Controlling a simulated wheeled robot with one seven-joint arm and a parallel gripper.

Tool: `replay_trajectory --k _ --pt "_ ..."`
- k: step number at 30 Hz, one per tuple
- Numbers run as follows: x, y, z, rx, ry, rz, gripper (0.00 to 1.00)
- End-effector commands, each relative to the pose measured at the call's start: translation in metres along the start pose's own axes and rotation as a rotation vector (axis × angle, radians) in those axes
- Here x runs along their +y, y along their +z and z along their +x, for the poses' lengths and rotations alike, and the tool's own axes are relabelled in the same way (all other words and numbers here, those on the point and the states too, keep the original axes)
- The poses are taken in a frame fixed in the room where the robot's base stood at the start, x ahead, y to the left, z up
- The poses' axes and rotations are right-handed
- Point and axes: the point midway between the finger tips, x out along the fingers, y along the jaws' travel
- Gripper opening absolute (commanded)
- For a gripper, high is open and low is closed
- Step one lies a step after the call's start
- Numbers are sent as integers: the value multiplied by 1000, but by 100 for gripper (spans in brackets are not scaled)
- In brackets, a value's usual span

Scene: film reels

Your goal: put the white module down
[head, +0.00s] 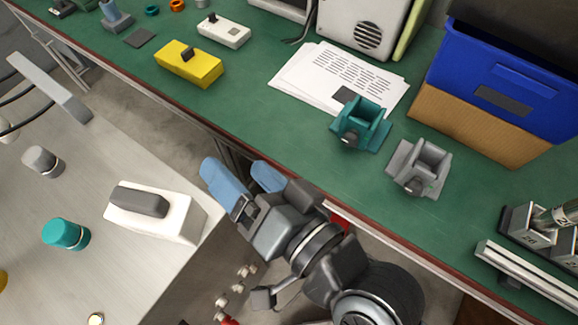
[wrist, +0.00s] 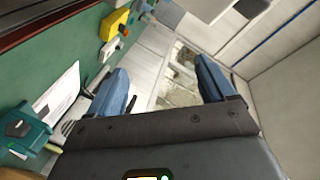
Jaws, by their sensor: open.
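A white module (head: 185,218) with a rounded dark grey grip on top sits flat on the light grey surface at the left, close to that surface's edge. My gripper (head: 238,176) has two blue fingers spread apart with nothing between them. It is over the gap between the grey surface and the green bench, to the right of the module and apart from it. In the wrist view my gripper (wrist: 162,70) is also empty. A pale shape with a dark oval at the top right there may be the module, but I cannot be sure.
On the green bench (head: 265,125) are a yellow block (head: 190,65), a small white box (head: 224,32), papers (head: 310,80), a teal holder (head: 360,125), a grey holder (head: 418,168) and a blue bin (head: 505,80). A teal cylinder (head: 65,234) and a grey cylinder (head: 43,162) stand near the module.

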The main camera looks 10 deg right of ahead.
Motion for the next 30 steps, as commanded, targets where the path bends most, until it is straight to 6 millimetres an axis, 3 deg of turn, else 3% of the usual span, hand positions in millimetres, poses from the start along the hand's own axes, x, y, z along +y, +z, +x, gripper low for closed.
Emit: replay_trajectory --k 3,9,13,18,24,30 --pt "41 1 -46 79 139 -51 83" --pt "90 0 -132 169 354 -212 83" --pt "106 -3 -192 191 475 -353 83" --pt "108 -9 -258 182 581 -544 83" --pt "101 -15 -298 158 626 -685 83" --pt "99 -17 -305 154 632 -717 83"
